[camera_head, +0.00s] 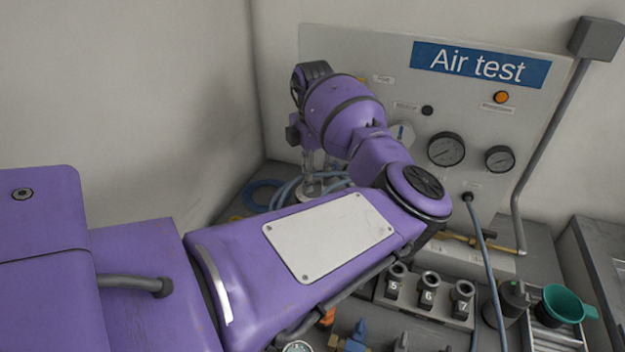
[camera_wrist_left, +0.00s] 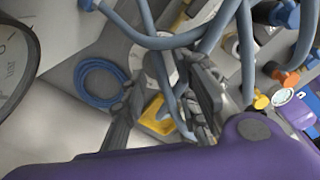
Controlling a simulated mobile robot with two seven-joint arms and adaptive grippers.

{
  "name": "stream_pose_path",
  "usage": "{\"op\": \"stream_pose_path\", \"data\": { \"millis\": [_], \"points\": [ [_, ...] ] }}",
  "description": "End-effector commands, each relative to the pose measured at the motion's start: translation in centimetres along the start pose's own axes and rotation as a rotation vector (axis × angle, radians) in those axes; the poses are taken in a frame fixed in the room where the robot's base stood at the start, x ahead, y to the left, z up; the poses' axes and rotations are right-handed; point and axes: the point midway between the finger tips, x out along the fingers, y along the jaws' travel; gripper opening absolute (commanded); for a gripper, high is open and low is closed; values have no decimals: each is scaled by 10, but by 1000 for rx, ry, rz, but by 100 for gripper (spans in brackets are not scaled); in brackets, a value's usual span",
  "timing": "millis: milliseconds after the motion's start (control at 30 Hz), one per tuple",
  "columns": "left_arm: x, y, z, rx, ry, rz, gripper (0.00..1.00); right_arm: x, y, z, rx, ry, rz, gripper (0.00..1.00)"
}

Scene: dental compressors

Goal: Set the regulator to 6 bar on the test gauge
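Two round dark-rimmed gauges are on the Air test panel in the head view, a larger one (camera_head: 446,149) and a smaller one (camera_head: 499,159). Their readings are too small to tell. A pale dial with a blue mark (camera_head: 402,135) is partly hidden by my left arm. I cannot make out the regulator; my arm covers part of the panel. My left gripper (camera_head: 316,164) points down near the panel's lower left. In the left wrist view its fingers (camera_wrist_left: 165,105) are apart, with grey-blue hoses passing across the gap; I see no grip on them. My right gripper is out of view.
A blue hose coil (camera_wrist_left: 101,79) and a yellow part (camera_wrist_left: 157,117) lie beyond the fingers. Numbered fittings (camera_head: 428,294), a green funnel (camera_head: 563,304) and a hanging hose (camera_head: 484,245) are at the right. A gauge edge (camera_wrist_left: 14,68) shows in the wrist view.

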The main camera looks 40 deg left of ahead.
Motion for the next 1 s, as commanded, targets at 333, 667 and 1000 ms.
{"op": "stream_pose_path", "data": {
  "millis": [333, 667, 1000],
  "points": [
    [24, 0, 0, -1, -1, 1, 28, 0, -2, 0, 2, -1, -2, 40],
    [23, 0, 0, -1, -1, 1, 7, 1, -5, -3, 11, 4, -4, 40],
    [23, 0, 0, 6, -1, 1, 0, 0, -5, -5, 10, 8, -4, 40]
  ]
}}
